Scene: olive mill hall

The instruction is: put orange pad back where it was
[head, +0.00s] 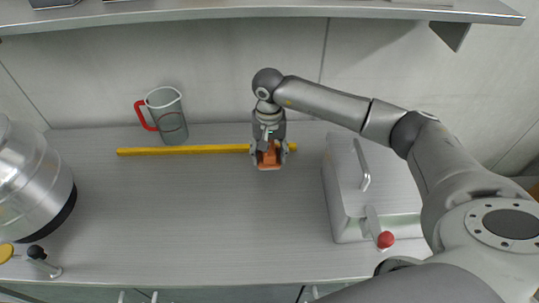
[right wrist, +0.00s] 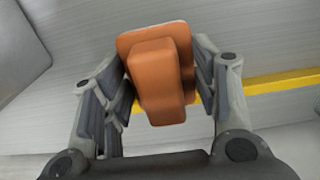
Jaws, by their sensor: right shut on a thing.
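The orange pad (head: 269,160) is a small block with a raised grip part, held in my right gripper (head: 270,156) over the back middle of the counter. In the right wrist view the pad (right wrist: 158,70) sits between the two fingers of the right gripper (right wrist: 160,85), which are shut on its raised part. I cannot tell whether the pad touches the counter. My left gripper is not in view.
A yellow bar (head: 180,151) lies along the counter's back, passing behind my right gripper. A clear jug with red handle (head: 167,116) stands at the back left. A metal vessel (head: 32,180) is at left, a grey lidded box (head: 345,195) at right. The counter's middle (head: 200,220) is clear.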

